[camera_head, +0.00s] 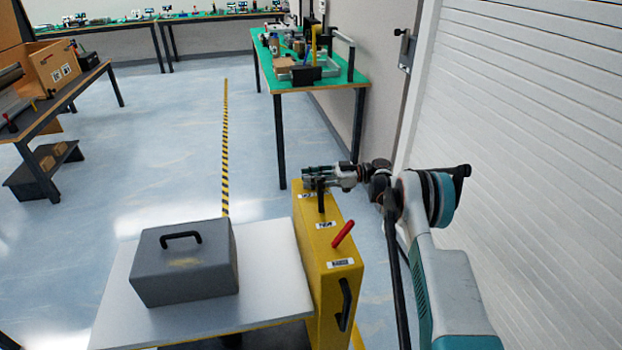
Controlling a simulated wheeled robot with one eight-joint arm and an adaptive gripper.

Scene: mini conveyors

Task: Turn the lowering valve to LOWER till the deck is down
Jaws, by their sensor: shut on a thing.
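A yellow lift housing (333,283) stands in the lower middle. The grey deck (268,262) joins its left side and bears a grey box (186,265) with a black handle. My gripper (312,179) is at the far end of the housing top, shut on the lowering valve, whose black stem (320,200) shows below the fingers. The fingers partly hide the valve, and its turn angle cannot be told. The labels are too small to read. A red lever (343,233) slants up nearer the front, apart from my gripper.
A green-topped bench (340,85) with equipment stands beyond my gripper. A white shutter wall (530,120) closes the right side. A table (75,88) with a cardboard box stands at the left. Floor with a striped line (225,150) is open between them.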

